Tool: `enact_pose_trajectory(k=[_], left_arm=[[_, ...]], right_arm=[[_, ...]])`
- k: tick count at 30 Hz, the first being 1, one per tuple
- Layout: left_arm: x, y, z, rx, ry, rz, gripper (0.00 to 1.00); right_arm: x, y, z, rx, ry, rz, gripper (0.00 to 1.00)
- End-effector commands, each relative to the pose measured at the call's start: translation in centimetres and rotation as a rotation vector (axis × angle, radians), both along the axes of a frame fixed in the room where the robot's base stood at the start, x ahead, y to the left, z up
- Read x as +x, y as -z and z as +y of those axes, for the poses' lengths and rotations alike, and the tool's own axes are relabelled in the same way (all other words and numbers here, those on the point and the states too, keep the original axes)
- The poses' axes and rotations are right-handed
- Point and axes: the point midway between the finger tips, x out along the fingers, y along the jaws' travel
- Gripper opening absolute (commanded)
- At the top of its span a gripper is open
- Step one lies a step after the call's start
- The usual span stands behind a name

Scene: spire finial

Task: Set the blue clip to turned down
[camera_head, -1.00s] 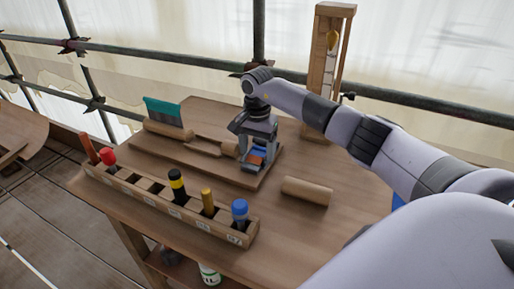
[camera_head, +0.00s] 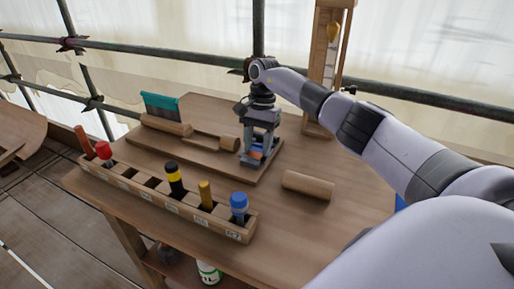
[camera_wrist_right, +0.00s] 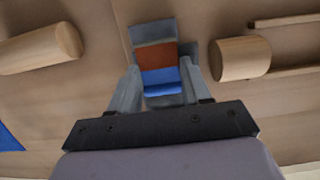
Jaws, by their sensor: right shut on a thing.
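The blue clip (camera_wrist_right: 161,80) sits between the fingers of my right gripper (camera_wrist_right: 163,85) in the right wrist view. A red-brown face (camera_wrist_right: 155,55) and a grey block (camera_wrist_right: 152,33) adjoin it. In the head view my right gripper (camera_head: 257,153) points down over the right end of the wooden base board (camera_head: 192,160) and is shut on the clip. There the gripper largely hides the clip, with only small blue and orange patches showing. My left gripper is not in view.
A wooden rack (camera_head: 143,190) with several coloured tools runs along the table's front edge. A loose wooden cylinder (camera_head: 307,186) lies right of the board. A tall wooden frame (camera_head: 327,70) stands behind.

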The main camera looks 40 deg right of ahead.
Motion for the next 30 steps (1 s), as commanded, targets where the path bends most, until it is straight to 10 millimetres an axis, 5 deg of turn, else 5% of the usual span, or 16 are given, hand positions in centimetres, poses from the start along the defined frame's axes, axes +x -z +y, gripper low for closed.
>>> enact_pose_trajectory(k=[13,14,16,30], left_arm=[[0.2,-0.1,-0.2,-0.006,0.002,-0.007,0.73],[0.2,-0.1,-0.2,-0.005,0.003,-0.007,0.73],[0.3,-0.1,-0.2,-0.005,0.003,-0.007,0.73],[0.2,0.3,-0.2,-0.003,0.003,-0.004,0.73]], right_arm=[[0.0,0.0,-0.1,0.027,0.001,0.011,0.17],[0.0,0.0,-0.1,0.027,0.002,0.011,0.51],[0.0,0.0,-0.1,0.027,0.002,0.011,0.73],[0.3,-1.5,-0.4,0.027,0.002,0.009,0.73]])
